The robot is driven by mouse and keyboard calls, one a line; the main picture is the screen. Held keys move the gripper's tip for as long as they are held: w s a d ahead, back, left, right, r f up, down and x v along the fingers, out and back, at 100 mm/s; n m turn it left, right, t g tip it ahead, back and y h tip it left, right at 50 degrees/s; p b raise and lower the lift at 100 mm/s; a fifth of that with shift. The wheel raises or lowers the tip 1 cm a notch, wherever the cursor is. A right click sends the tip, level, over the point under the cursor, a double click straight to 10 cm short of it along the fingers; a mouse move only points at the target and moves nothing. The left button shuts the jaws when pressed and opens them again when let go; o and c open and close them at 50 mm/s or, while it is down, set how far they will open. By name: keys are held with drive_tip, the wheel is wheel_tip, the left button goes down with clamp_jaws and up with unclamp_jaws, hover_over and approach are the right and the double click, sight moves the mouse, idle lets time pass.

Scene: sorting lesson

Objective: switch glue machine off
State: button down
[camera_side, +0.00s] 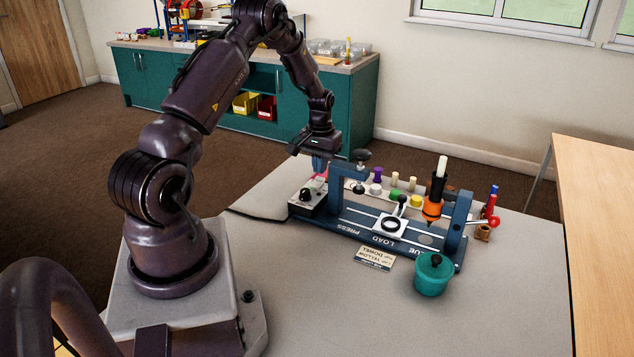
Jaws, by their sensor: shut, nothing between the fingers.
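The glue machine (350,222) is a dark blue frame on the table, with an upside-down lettered base, posts and a sliding carriage. A control box (309,203) with a black knob (305,194) sits at its left end; the knob's setting is too small to read. An orange glue nozzle (432,208) with a white stick stands at the right. My gripper (319,164) is shut and empty, pointing down above and slightly behind the control box. A pink part (320,177) shows just below the fingertips; I cannot tell whether they touch it.
A red figure (490,209) stands at the right. The table's front is clear.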

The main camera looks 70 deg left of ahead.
sight(315, 184)
drive_tip(key=shift+f, duration=1.1)
drive_tip(key=shift+r, duration=0.1)
drive_tip(key=shift+r, duration=4)
drive_tip(key=shift+s+d+f+g+h, duration=0.15)
drive_tip(key=shift+s+d+f, duration=0.05)
drive_tip(key=shift+s+d, duration=0.35)
drive_tip(key=shift+s+d+f+g+h, duration=0.15)
drive_tip(key=shift+s+d, duration=0.3)
drive_tip(key=shift+d, duration=0.1)
drive_tip(key=s+d+r+m+t, duration=0.2)
drive_tip(key=s+d+r+m, duration=0.1)
drive_tip(key=d+r, duration=0.4)
drive_tip(key=s+d+r+m+t, duration=0.2)
drive_tip(key=d+r, duration=0.5)
drive_tip(key=d, duration=0.7)
drive_tip(key=s+d+r+m+t, duration=0.2)
drive_tip(key=s+d+r+m, duration=0.2)
drive_tip(key=d+r, duration=0.4)
drive_tip(key=s+d, duration=0.1)
drive_tip(key=d, duration=0.2)
drive_tip(key=shift+s, duration=0.4)
